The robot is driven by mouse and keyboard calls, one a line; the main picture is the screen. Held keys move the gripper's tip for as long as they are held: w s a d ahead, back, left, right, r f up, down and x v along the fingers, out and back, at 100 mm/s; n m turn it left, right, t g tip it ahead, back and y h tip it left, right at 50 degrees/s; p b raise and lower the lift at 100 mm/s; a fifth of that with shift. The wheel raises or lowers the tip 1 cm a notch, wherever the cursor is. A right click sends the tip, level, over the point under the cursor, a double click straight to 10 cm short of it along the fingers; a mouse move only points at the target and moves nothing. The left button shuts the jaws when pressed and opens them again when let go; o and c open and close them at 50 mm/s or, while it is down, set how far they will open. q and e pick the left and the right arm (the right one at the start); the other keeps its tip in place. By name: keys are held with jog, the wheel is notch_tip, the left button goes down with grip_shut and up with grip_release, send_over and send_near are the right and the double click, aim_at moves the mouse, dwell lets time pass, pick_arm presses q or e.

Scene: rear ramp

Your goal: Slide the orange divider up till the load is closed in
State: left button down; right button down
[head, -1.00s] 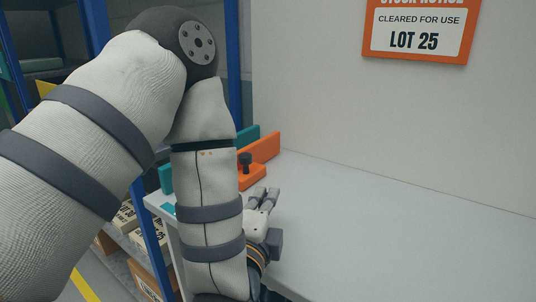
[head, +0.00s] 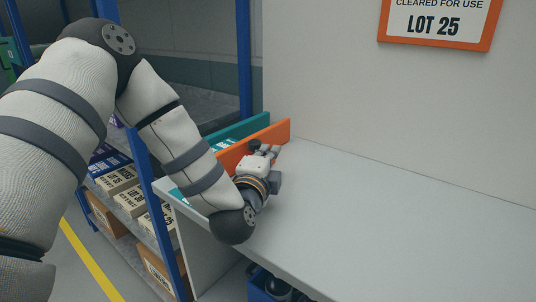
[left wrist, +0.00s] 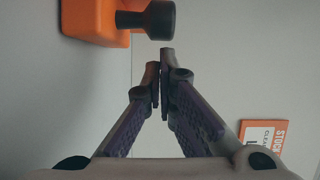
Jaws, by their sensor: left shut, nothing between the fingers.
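The orange divider (head: 281,131) stands as a long upright panel on the left end of the pale bench. Its dark knob (head: 254,144) sticks up beside my left gripper (head: 275,150). In the left wrist view the orange block (left wrist: 95,18) carries the dark knob (left wrist: 158,19) just beyond the fingertips (left wrist: 160,58). The fingers are together with nothing between them; a small gap to the knob seems to show. Part of the load, a pale blue labelled item (head: 222,145), shows behind the divider; the rest is hidden by my arm and the panel.
A teal wall (head: 240,128) runs behind the divider. The grey-white bench (head: 390,215) is clear to the right. A blue rack post (head: 150,205) and shelves of boxes (head: 118,180) stand at the left. A blue bin (head: 262,286) is under the bench.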

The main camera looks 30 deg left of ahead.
dwell(0.3)
pick_arm(q)
jog(key=shift+a, duration=0.65)
